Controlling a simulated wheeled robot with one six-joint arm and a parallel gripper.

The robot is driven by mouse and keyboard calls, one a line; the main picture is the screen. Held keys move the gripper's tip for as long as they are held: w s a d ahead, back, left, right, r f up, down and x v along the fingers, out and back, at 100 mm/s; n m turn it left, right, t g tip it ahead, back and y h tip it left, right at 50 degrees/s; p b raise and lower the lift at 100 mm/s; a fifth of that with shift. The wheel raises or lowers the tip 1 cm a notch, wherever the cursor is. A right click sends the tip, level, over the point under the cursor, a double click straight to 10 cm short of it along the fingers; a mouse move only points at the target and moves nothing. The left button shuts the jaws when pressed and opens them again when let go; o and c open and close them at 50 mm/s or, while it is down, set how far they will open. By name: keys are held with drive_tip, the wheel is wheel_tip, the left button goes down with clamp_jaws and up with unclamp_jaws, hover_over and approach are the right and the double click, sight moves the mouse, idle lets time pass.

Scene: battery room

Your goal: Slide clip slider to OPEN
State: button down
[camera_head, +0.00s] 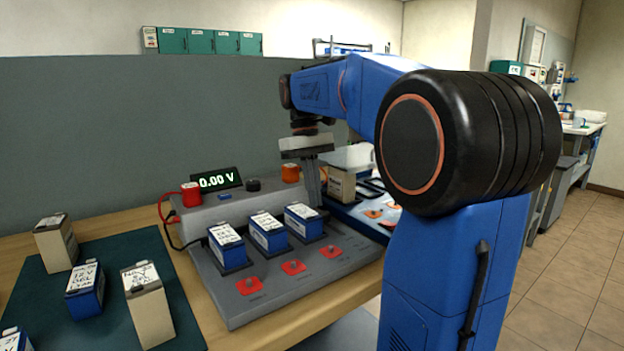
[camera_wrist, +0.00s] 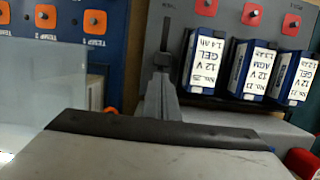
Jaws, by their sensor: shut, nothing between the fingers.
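My gripper (camera_head: 312,200) is shut and empty, pointing down at the right end of the grey test station (camera_head: 235,300). In the wrist view the closed fingers (camera_wrist: 161,80) reach to a narrow dark upright part (camera_wrist: 166,38) on the grey panel, beside the batteries. This part looks like the clip slider's track; no OPEN label is readable. The fingertips overlap its near end, and I cannot tell whether they touch it. In the head view my gripper hides this spot. The station's display (camera_head: 219,180) reads 0.00 V.
Blue batteries (camera_head: 268,232) stand in a row on the station, close to the fingers. Red pads (camera_head: 293,267) lie in front. A blue panel (camera_wrist: 65,22) and a clear box (camera_wrist: 45,90) are beside the gripper. More batteries stand on a green mat (camera_head: 115,310).

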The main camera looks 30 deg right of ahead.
sight(323, 212)
drive_tip(key=shift+x, duration=0.95)
drive_tip(key=s, duration=0.5)
drive_tip(key=shift+s+d, duration=0.1)
drive_tip(key=shift+s, duration=0.2)
drive_tip(key=shift+s+f, duration=0.1)
drive_tip(key=shift+s, duration=0.1)
drive_tip(key=v, duration=1)
drive_tip(key=shift+w, duration=0.15)
